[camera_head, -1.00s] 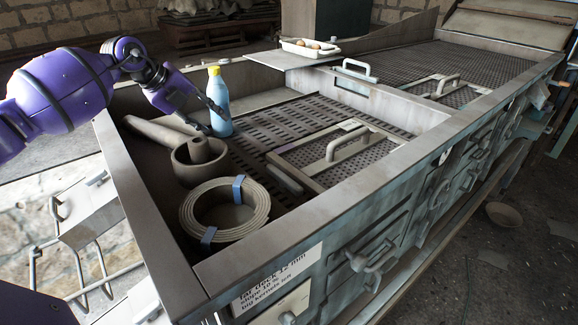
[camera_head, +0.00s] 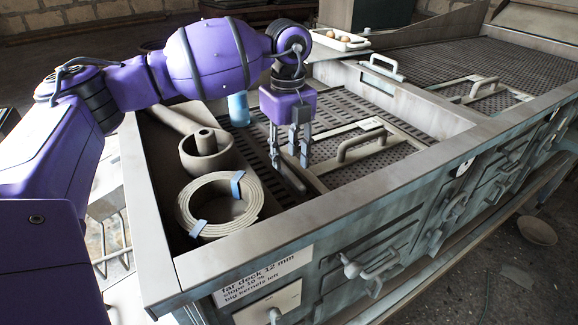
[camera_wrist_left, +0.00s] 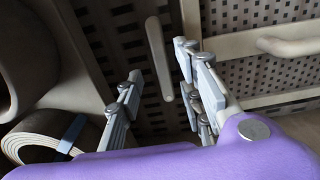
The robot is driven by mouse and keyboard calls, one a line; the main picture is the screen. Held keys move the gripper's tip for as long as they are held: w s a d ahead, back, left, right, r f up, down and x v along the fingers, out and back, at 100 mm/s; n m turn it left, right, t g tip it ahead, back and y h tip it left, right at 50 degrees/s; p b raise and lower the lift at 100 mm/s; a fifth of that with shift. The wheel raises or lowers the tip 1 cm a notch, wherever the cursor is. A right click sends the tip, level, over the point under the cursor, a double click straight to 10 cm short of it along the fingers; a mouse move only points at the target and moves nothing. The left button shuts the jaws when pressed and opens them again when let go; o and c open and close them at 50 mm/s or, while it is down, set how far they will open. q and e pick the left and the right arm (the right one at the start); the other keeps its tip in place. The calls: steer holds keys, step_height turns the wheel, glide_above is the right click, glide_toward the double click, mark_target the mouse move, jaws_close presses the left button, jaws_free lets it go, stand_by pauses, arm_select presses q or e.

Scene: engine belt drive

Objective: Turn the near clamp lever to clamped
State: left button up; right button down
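A grey rounded bar (camera_head: 293,179), which looks like the near clamp lever, lies on the near slotted deck, beside the frame of a screen panel with a handle. In the left wrist view the bar (camera_wrist_left: 159,58) shows whole and lies between the lines of my fingers. My left gripper (camera_head: 289,160) is open, pointing down over the bar, and partly hides it in the head view. In the wrist view its fingers (camera_wrist_left: 161,66) are spread to either side of the bar. Whether they touch it I cannot tell. My right gripper is not in view.
A blue bottle (camera_head: 238,110) is partly hidden behind my arm. The panel handle (camera_head: 361,145) stands up to the right. A white tray (camera_head: 340,41) sits behind.

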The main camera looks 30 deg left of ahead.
mark_target(289, 172)
arm_select(q)
steer(key=shift+w+f, duration=0.1)
steer(key=shift+f, duration=1.95)
jaws_close()
